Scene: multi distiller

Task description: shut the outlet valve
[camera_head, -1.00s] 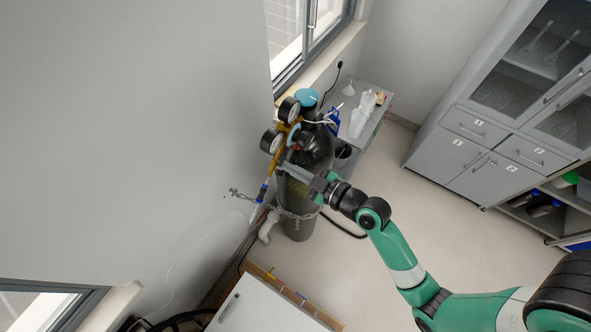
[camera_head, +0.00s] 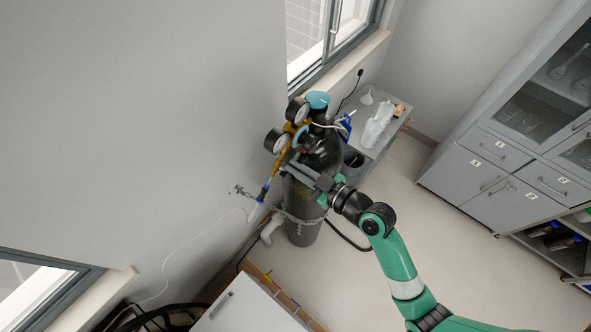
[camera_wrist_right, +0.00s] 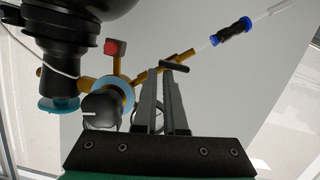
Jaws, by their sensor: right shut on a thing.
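The dark gas cylinder (camera_head: 302,228) stands upright by the wall with a brass regulator (camera_head: 284,158) and two round gauges (camera_head: 276,141) at its top. In the right wrist view, the outlet valve's small black handle (camera_wrist_right: 174,66) sits across the brass outlet pipe (camera_wrist_right: 145,76). My right gripper (camera_head: 288,165) reaches in from the right at the regulator's outlet side. In the wrist view its fingers (camera_wrist_right: 163,72) are close together on the black handle. The fingers hide part of the valve in the head view. My left gripper is in neither view.
A chain (camera_head: 300,219) runs around the cylinder. A thin hose with a blue-ended connector (camera_wrist_right: 231,35) continues from the outlet. A grey side table (camera_head: 396,112) with clear vessels stands behind, and a white cabinet (camera_head: 245,305) stands in front. Open floor lies to the right.

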